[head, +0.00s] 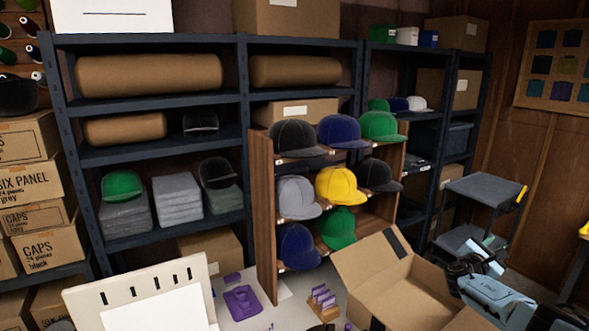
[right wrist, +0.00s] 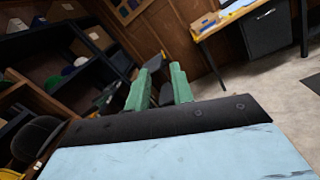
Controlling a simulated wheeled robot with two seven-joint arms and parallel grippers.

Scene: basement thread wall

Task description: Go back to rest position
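My right gripper (head: 488,246) shows at the lower right of the head view, beside the open cardboard box. Its pale blue body leads to dark and green parts. In the right wrist view its two green fingers (right wrist: 160,88) stand apart with nothing between them, so it is open and empty. My left gripper is not in view.
An open cardboard box (head: 400,291) is left of my right gripper. A wooden rack (head: 264,215) holds several coloured caps. A grey cart (head: 484,190) stands behind the gripper. A white slotted panel (head: 132,281) is at lower left. Bare floor (right wrist: 270,80) shows in the right wrist view.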

